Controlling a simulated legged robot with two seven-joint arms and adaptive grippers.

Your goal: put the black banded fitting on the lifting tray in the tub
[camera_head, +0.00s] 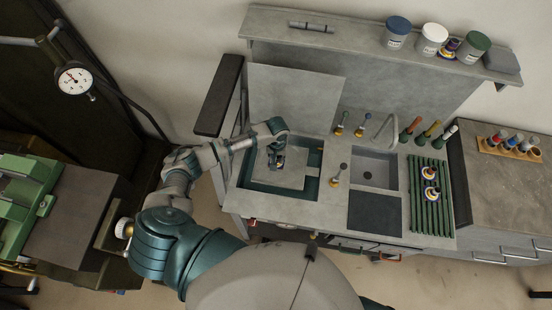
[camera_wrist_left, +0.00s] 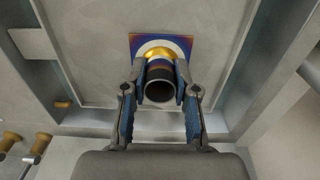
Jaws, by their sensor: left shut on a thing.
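The black banded fitting (camera_wrist_left: 159,90) stands between my left gripper's fingers in the left wrist view. It has a dark open tube end, a brownish band, a gold collar and a square blue-and-red tinted base plate (camera_wrist_left: 135,42). My left gripper (camera_wrist_left: 161,72) is shut on its tube. In the head view the gripper (camera_head: 277,158) is over the grey lifting tray (camera_head: 295,180) inside the teal-edged tub (camera_head: 310,188). The base plate looks close to the tray; I cannot tell whether it touches. My right gripper is not in view.
A sink (camera_head: 375,172) and a green slatted rack (camera_head: 417,205) with two similar fittings lie to the right. Several brass-based taps (camera_head: 338,130) stand behind. Jars (camera_head: 432,38) line the shelf above. The tray around the fitting is clear.

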